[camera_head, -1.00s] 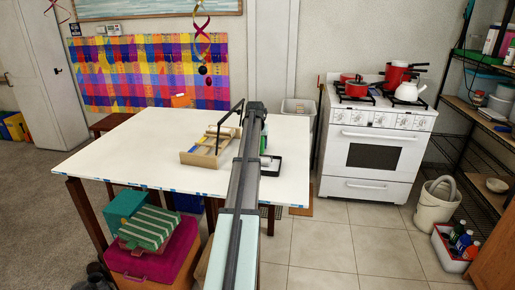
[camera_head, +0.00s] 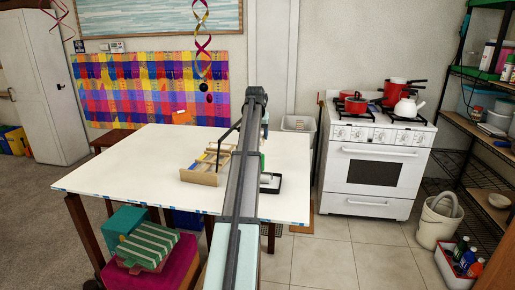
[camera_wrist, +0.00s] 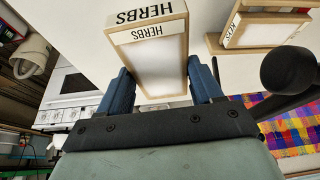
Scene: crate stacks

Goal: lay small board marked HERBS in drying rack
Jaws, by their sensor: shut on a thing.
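The small board marked HERBS (camera_wrist: 150,62) shows in the wrist view, with a pale wooden edge, a white face and HERBS labels at its far end. My gripper (camera_wrist: 162,86) is shut on it, with one blue finger at each side. In the head view, my arm hides the gripper and the board. Wooden pieces with a partly readable white label (camera_wrist: 232,30) show at the upper right of the wrist view.
The white table (camera_head: 120,175) is clear on its left side. A black tray (camera_head: 272,188) lies right of my arm, partly hidden. A white stove (camera_head: 375,170) stands beyond the table to the right. Boxes (camera_head: 150,245) are stacked below the table's front edge.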

